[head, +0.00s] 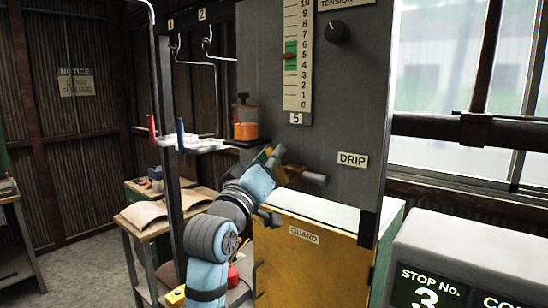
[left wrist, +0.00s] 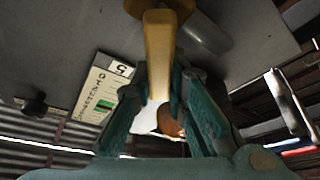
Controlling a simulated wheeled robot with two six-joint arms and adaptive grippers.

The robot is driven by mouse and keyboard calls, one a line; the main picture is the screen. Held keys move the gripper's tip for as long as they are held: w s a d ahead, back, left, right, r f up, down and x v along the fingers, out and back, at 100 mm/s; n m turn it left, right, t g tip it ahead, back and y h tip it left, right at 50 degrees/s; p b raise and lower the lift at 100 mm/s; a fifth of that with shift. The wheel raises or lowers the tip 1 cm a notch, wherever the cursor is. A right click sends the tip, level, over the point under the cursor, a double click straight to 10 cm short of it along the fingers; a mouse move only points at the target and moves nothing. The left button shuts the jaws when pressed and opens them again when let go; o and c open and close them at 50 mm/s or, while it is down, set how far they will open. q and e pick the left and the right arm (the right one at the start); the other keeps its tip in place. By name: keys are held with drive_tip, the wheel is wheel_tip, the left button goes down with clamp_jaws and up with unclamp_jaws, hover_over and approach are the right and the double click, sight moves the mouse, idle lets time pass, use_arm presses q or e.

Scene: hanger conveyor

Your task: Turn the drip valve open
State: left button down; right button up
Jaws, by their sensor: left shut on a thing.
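The drip valve has a brass-yellow lever, seen in the left wrist view (left wrist: 159,45) running down from a round brass base. My left gripper (left wrist: 162,88) has its teal fingers on both sides of this lever and is shut on it. In the head view my left gripper (head: 268,164) is at the grey panel, left of the DRIP label (head: 352,160). It hides most of the valve there. A short grey pipe (head: 314,178) sticks out just right of the gripper. My right gripper is in neither view.
The yellow GUARD box (head: 310,262) stands below the valve. An oiler with orange liquid (head: 245,131) is up and left of the gripper. Wire hangers (head: 208,50) hang further up left. A grey STOP No. 3 housing (head: 460,255) fills the lower right.

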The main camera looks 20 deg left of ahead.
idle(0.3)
use_arm(q)
drive_tip(key=c, duration=1.6)
unclamp_jaws()
drive_tip(key=shift+o, duration=0.2)
drive_tip(key=v, duration=1.2)
